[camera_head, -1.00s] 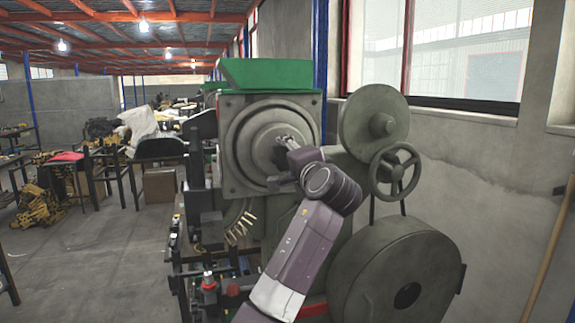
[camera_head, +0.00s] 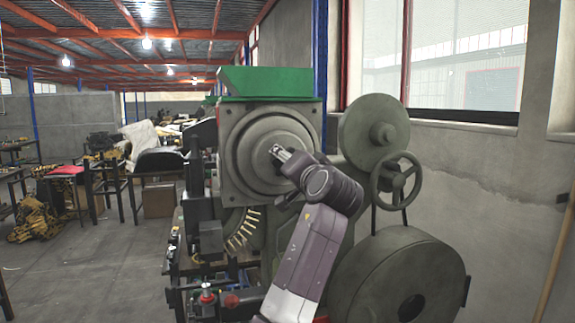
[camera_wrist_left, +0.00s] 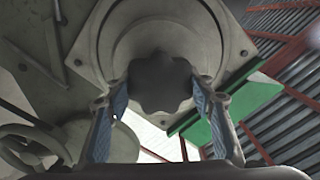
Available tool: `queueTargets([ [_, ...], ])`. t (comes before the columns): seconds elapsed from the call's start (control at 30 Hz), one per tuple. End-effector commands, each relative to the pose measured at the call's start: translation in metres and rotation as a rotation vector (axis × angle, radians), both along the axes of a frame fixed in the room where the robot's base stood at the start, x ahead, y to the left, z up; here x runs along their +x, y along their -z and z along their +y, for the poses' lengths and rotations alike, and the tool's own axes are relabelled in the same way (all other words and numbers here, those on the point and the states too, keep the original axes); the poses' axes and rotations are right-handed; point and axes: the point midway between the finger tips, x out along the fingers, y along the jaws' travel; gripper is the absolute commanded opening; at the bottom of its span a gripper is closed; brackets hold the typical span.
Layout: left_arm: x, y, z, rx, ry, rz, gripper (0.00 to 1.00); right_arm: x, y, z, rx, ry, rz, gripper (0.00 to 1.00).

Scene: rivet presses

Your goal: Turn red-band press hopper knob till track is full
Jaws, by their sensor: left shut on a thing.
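The press hopper (camera_head: 232,130) is a grey square housing with a round face and a green top (camera_head: 267,82). My left gripper (camera_head: 281,153) reaches the middle of that face. In the left wrist view a dark lobed knob (camera_wrist_left: 160,85) sits between its two blue-padded fingers, and the gripper (camera_wrist_left: 159,92) is shut on it. In the head view the knob is mostly hidden by the gripper. Several brass rivets (camera_head: 243,229) line a curved track below the hopper. Its lower end is hard to make out. My right gripper is not in view.
A handwheel (camera_head: 395,180), a pulley disc (camera_head: 374,125) and a large flywheel (camera_head: 410,285) stand to the right of my arm. A red knob (camera_head: 231,300) is low at the front. Open floor (camera_head: 90,275) lies to the left, with cluttered tables behind.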

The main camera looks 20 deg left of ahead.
Motion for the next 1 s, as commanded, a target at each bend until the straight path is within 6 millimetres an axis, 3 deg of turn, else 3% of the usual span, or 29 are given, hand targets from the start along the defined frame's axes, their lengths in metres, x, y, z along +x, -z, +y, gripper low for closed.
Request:
queueTargets([
  [0.33,0.001,0.004,0.0,-0.005,0.0,0.007,0.25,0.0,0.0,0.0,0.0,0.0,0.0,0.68],
  [0.37,0.001,0.004,0.0,-0.005,0.0,0.007,0.53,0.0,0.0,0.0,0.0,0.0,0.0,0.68],
  [0.5,0.0,0.003,0.0,-0.003,0.0,0.005,0.68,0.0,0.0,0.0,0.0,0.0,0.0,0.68],
  [0.83,-0.002,0.001,-0.002,-0.001,0.001,0.002,0.68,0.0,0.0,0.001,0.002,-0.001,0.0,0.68],
  [1.0,-0.018,0.001,-0.014,-0.002,0.002,-0.001,0.68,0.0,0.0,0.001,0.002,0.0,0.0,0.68],
])
